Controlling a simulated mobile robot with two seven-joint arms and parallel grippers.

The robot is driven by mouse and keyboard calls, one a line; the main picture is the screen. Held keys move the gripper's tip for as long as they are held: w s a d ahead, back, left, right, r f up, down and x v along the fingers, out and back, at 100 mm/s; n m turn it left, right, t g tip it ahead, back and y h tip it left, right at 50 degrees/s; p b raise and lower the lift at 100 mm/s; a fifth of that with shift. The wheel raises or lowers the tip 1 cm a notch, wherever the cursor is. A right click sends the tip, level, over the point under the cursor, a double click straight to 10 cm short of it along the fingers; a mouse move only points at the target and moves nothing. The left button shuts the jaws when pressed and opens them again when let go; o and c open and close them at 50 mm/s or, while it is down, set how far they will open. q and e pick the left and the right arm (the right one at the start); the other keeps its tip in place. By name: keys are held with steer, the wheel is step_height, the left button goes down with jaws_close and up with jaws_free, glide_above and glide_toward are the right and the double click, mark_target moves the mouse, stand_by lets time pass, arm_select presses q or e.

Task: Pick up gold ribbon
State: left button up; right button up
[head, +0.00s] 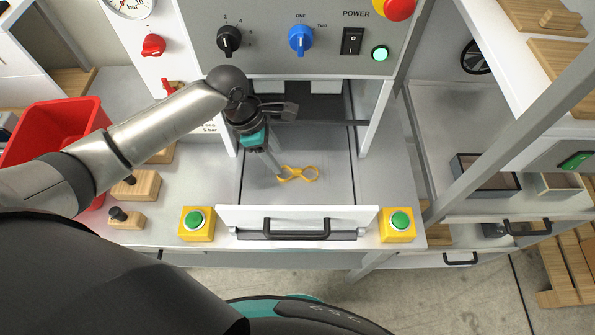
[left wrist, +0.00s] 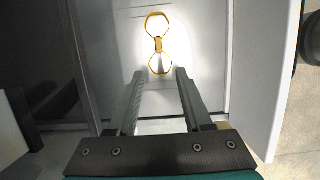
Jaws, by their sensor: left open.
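The gold ribbon (head: 297,174) is a thin bow-shaped loop lying on the grey bed of the machine, behind the white front door. It also shows in the left wrist view (left wrist: 158,45), just beyond my fingertips, with a bright patch of light around it. My left gripper (head: 276,174) reaches down into the machine at the ribbon's left end. In the left wrist view my left gripper (left wrist: 159,75) is open, its two fingers apart with nothing held between them. The near loop of the ribbon shows close to the gap between the tips. My right gripper is not in view.
The white door (head: 350,218) with a black handle (head: 297,234) stands in front of the bed. Yellow button boxes (head: 197,231) and (head: 397,233) flank it. The control panel (head: 270,55) overhangs behind. A red bin (head: 60,130) and wooden blocks (head: 138,186) sit left.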

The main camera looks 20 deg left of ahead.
mark_target(297, 169)
arm_select(q)
steer(key=shift+w+d, duration=0.25)
steer(key=shift+d, duration=0.85)
steer(key=x, duration=0.1)
steer(key=b+x, duration=0.1)
steer(key=x, duration=0.3)
steer(key=shift+w+d, duration=0.1)
steer(key=shift+d, duration=0.25)
jaws_close()
